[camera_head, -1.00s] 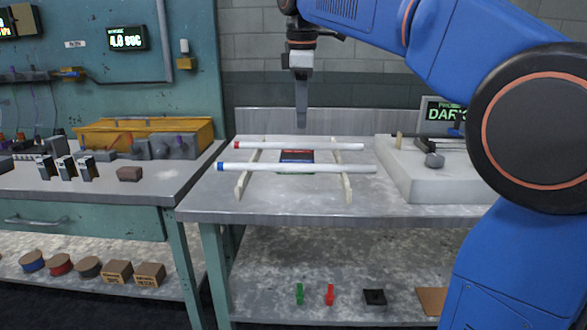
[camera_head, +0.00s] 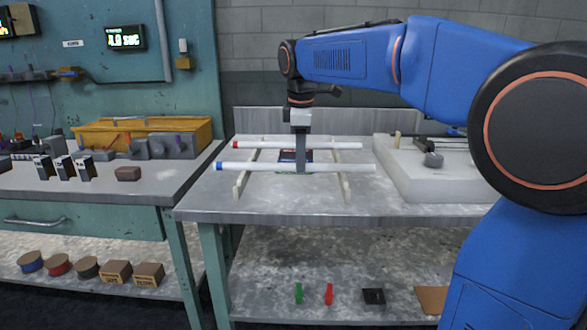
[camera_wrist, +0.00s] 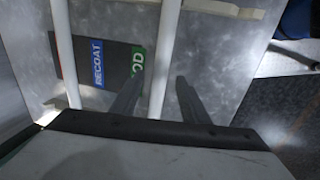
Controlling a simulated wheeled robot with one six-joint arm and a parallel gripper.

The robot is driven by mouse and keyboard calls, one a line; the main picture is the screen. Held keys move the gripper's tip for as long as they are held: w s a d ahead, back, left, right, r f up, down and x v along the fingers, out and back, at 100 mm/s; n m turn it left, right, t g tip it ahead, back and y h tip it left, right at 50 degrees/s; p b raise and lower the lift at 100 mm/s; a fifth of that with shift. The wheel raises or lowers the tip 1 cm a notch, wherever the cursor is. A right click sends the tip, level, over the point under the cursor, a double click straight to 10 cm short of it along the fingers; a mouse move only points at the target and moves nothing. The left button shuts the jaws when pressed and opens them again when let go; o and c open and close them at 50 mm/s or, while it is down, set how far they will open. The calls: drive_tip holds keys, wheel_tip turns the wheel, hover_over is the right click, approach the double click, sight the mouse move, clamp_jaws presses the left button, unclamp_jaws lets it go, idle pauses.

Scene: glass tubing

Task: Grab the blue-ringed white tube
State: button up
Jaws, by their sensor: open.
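The blue-ringed white tube (camera_head: 345,168) lies level across two pale rails at the front, its blue ring (camera_head: 221,166) at the left end. The red-ringed white tube (camera_head: 335,146) lies parallel behind it. My gripper (camera_head: 300,170) points down at the middle of the blue-ringed tube, and a finger covers a short piece of it. In the wrist view my gripper (camera_wrist: 158,82) is open, and the blue-ringed tube (camera_wrist: 165,45) runs between the two fingers. The red-ringed tube (camera_wrist: 63,50) is left of the fingers. No ring shows in the wrist view.
The pale rails (camera_head: 344,185) stand on the metal table (camera_head: 270,205). A dark mat with coloured labels (camera_wrist: 95,65) lies under the tubes. A white block with a fixture (camera_head: 405,175) stands at right. A left bench (camera_head: 150,185) carries small blocks.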

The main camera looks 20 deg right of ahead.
drive_tip(key=shift+w+f, duration=0.15)
drive_tip(key=shift+f, duration=0.7)
clamp_jaws()
drive_tip(key=shift+r, duration=0.1)
